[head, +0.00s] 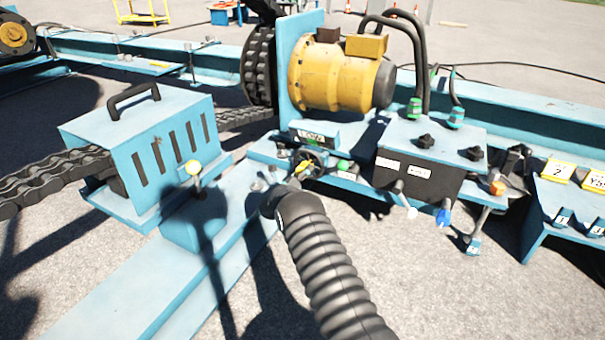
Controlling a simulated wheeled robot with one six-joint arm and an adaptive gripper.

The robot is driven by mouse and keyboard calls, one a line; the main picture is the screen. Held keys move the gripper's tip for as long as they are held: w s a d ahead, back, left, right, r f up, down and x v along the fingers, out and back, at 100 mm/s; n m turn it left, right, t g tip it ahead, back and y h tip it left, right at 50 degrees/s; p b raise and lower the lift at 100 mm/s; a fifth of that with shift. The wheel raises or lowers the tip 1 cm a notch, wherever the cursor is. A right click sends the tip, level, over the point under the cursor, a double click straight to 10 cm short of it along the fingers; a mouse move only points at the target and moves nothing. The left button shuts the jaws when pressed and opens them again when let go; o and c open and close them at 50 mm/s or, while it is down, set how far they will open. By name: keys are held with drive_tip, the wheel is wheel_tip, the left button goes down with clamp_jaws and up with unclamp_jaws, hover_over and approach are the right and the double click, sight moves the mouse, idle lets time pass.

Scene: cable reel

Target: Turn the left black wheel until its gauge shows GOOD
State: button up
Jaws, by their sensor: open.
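A blue-topped control box (432,135) with a dark front stands right of centre. Two small black lobed wheels sit on its top, a left one (425,140) and a right one (474,153). White label plates (418,171) are on its front, too small to read. I cannot make out a gauge reading GOOD. My gripper (303,167) is at the end of my dark ribbed arm, left of the box and apart from both wheels. It is open, small in view, and overlaps a dark round part (313,156); I cannot tell whether they touch.
A yellow motor (335,78) and thick black hoses (420,50) stand behind the box. Small levers (443,214) stick out below the box.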

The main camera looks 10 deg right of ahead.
drive_tip(key=shift+w+d, duration=0.2)
drive_tip(key=shift+w, duration=0.05)
drive_tip(key=shift+c, duration=0.3)
clamp_jaws()
